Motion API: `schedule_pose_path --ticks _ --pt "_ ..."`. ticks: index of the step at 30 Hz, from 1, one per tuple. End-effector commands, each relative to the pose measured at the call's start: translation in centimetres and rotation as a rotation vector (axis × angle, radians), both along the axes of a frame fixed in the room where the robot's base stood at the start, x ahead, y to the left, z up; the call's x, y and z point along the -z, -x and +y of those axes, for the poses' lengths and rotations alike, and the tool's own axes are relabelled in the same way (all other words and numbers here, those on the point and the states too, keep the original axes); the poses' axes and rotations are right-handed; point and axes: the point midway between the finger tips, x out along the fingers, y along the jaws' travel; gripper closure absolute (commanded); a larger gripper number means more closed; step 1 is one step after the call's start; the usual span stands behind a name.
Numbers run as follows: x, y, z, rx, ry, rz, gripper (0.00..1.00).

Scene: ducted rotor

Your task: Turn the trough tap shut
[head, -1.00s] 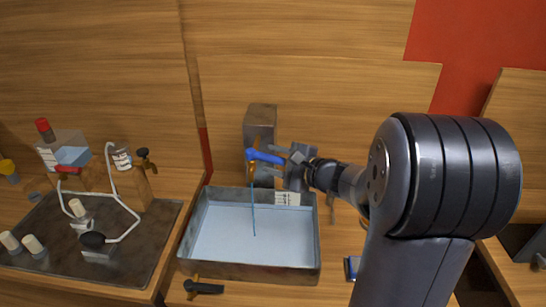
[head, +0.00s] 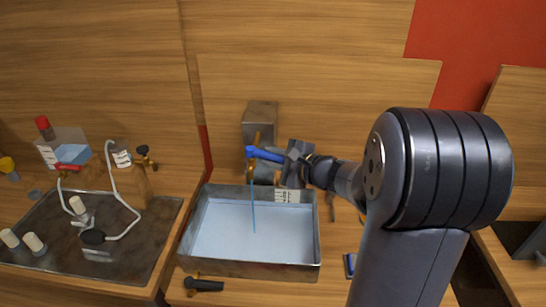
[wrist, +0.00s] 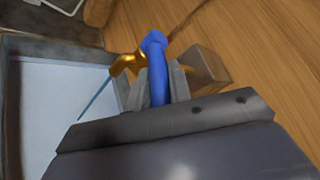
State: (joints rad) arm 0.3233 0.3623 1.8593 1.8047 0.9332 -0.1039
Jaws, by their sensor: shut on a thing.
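The trough tap has a brass body (wrist: 124,64) and a blue lever handle (head: 262,154), and it is fixed at a grey post (head: 259,118) behind the trough. My gripper (head: 284,157) is shut on the blue lever, coming from the right. In the wrist view the lever (wrist: 156,62) lies between the two grey fingers (wrist: 158,86). A thin blue stream of water (head: 253,208) runs from the tap down into the trough (head: 250,271). My gripper partly hides the brass body in the head view.
A dark bench (head: 135,257) with bottles, white tubing and small white cylinders stands at the left. A black-handled valve (head: 205,285) sits below the trough's front edge. A wooden wall stands close behind the tap.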

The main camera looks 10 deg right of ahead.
Motion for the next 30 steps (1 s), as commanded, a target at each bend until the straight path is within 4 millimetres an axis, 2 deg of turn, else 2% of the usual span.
schedule_pose_path --ticks 9,21,30 --pt "0.1 -0.2 -0.1 -0.02 -0.001 -0.001 1.0" --pt "0.1 -1.7 -0.9 -0.286 0.0 -0.002 1.0" --pt "0.0 -1.9 -0.9 -0.34 0.0 0.0 1.0"
